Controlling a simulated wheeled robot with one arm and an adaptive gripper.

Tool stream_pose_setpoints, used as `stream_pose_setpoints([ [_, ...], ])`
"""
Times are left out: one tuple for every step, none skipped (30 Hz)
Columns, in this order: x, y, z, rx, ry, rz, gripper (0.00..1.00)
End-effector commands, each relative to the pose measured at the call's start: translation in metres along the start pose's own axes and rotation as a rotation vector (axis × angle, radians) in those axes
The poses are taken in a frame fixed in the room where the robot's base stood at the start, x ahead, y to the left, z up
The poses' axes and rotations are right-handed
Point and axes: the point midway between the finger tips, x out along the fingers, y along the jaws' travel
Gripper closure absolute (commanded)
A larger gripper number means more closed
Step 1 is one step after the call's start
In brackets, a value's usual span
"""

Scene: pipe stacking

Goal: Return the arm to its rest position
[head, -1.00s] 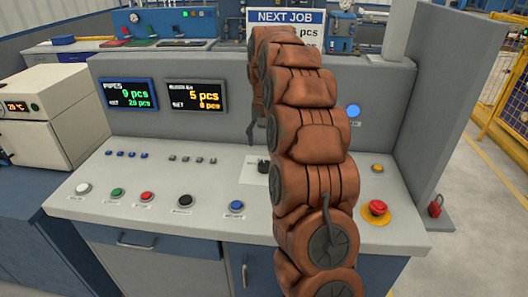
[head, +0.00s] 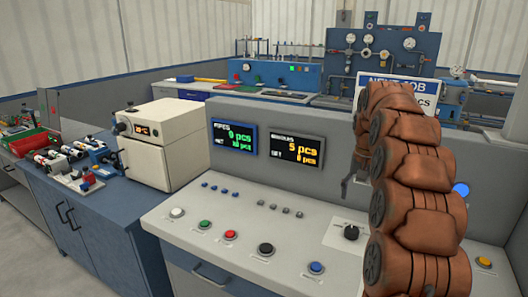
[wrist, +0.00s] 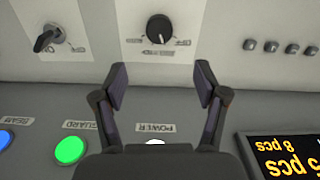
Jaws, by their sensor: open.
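My arm, in brown covers, rises in front of the control console (head: 215,195) at the right of the head view. My gripper (wrist: 161,84) is open and empty in the wrist view, its two dark fingers spread apart. In the head view only a small grey part of it shows left of the arm, the rest hidden behind the covers. A black rotary knob (wrist: 159,28) on the panel shows beyond the fingers, between them in the picture. The knob also shows in the head view (head: 351,232). I cannot tell the exact gap from fingers to panel.
A white oven-like box (head: 160,145) stands left of the console. Several push buttons line the console, including a red one (head: 230,235). A key switch (wrist: 48,38) sits on the panel.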

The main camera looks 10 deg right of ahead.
Motion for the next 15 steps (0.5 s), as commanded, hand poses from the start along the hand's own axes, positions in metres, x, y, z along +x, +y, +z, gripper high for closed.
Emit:
stream_pose_setpoints([
  [-0.001,-0.001,0.002,-0.003,0.000,0.000,0.28],
  [-0.001,-0.002,0.003,-0.007,0.000,-0.001,0.28],
  [-0.003,-0.004,0.007,-0.014,-0.001,-0.001,0.28],
  [-0.004,-0.006,0.011,-0.021,-0.001,-0.002,0.28],
  [-0.006,-0.008,0.015,-0.030,-0.003,-0.002,0.28],
  [-0.007,-0.012,0.024,-0.046,-0.008,-0.002,0.28],
  [-0.007,-0.015,0.031,-0.059,-0.013,-0.002,0.28],
  [-0.009,-0.018,0.038,-0.074,-0.016,-0.002,0.28],
  [-0.012,-0.022,0.049,-0.093,-0.017,-0.004,0.28],
  [-0.013,-0.025,0.058,-0.108,-0.021,-0.003,0.28],
  [-0.013,-0.028,0.067,-0.124,-0.026,-0.003,0.28],
  [-0.015,-0.032,0.077,-0.143,-0.026,-0.004,0.28],
  [-0.016,-0.034,0.086,-0.157,-0.028,-0.004,0.28],
  [-0.016,-0.036,0.095,-0.172,-0.033,-0.003,0.28],
  [-0.017,-0.039,0.107,-0.192,-0.037,-0.003,0.28],
])
